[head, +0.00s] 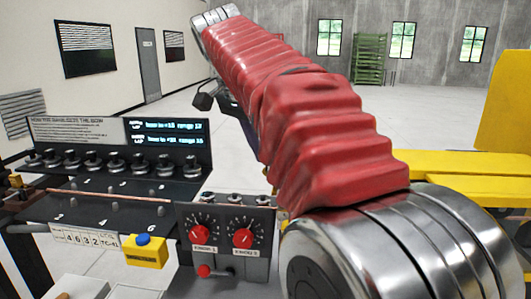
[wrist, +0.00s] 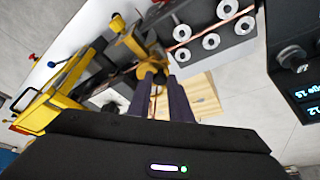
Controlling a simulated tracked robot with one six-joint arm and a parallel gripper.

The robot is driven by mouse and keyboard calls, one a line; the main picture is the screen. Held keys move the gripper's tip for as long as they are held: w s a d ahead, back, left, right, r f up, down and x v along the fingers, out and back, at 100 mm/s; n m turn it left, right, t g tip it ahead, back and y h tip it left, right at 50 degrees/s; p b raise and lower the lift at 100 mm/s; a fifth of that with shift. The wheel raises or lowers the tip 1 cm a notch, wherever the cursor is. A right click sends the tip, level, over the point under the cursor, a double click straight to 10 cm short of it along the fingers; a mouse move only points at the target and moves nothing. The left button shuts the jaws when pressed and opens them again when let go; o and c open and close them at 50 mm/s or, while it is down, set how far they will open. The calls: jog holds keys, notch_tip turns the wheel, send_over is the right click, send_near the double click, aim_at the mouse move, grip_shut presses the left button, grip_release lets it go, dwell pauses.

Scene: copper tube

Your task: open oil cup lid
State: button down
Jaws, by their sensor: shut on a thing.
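In the wrist view my gripper (wrist: 160,80) has two dark fingers reaching toward a small brass-yellow part (wrist: 150,70), which looks like the oil cup lid. The fingers are shut on it at their tips. The part is small and blurred, so I cannot tell whether the lid is raised or closed. In the head view my red-sleeved arm hides the gripper and the cup.
A dark control panel with two red knobs (head: 242,238) stands front centre. A row of black knobs (head: 93,160) is at left. A yellow box with a blue button (head: 145,250) sits below. A wooden block (wrist: 203,95) lies near the fingers. Yellow machinery (head: 450,163) is at right.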

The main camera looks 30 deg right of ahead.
dwell(0.4)
jog(key=c, duration=1.6)
grip_release()
jog(key=shift+r, duration=0.15)
jog(key=shift+v, duration=3.55)
jog(key=shift+w, duration=0.1)
jog(key=s+a+f+n+t+y, duration=0.1)
jog(key=s+a+f+n, duration=0.3)
jog(key=f, duration=0.6)
jog(key=s+a+f+n+t+y, duration=0.2)
jog(key=s+a+f+n, duration=0.2)
jog(key=f, duration=0.7)
jog(key=s+a+f+n+t+y, duration=0.1)
jog(key=s+a+f+n, duration=0.3)
jog(key=s+f+n, duration=0.3)
jog(key=shift+s+a+f+n+t, duration=0.1)
jog(key=shift+s+f, duration=0.1)
jog(key=shift+f, duration=0.45)
jog(key=shift+s+a+f+n+t, duration=0.1)
jog(key=shift+s+f, duration=0.05)
jog(key=shift+f, duration=0.5)
jog(key=shift+s+f+n+t, duration=0.1)
jog(key=shift+s+f, duration=0.1)
jog(key=shift+f, duration=0.5)
